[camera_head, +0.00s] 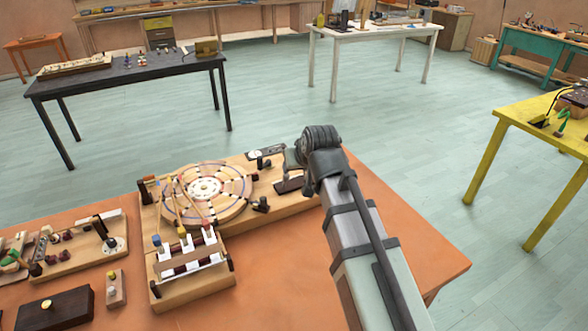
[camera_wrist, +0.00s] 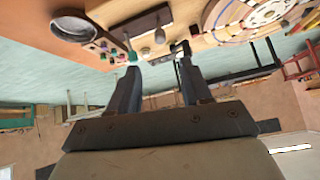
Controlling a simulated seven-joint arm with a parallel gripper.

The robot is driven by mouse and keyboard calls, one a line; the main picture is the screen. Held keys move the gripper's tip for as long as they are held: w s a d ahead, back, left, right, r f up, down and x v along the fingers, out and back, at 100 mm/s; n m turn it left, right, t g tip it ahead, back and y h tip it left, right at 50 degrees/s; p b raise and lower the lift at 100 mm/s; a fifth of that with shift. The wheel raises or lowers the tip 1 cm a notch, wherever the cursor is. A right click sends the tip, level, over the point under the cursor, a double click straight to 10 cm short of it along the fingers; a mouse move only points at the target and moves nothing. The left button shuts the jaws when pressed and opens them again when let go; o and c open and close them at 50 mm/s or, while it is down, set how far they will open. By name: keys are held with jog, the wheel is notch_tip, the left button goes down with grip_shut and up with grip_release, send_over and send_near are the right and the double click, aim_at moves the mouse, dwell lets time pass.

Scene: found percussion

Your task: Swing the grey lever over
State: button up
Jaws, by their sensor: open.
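My gripper (camera_wrist: 158,68) is open, with nothing between its fingers in the wrist view. In the head view my wrist hangs over the right end of the wooden board, and its fingertips are largely hidden. A small dark-grey lever-like piece (camera_wrist: 181,47) stands on the board's edge, just beyond the right finger in the wrist view. I cannot tell if they touch, or whether this is the grey lever. A grey plate with a dark fitting (camera_head: 264,153) lies at the board's back edge in the head view, left of my wrist.
A round wooden wheel (camera_head: 207,190) fills the board's middle. A keyed box (camera_head: 188,262) stands in front of it. Other boards, including one with an upright dark handle (camera_head: 102,229), lie left. The orange table (camera_head: 300,280) is clear in front of the board's right part.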

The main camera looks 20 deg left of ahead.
jog(key=shift+s+d+r, duration=0.25)
jog(key=shift+s+r, duration=0.05)
jog(key=shift+r, duration=0.15)
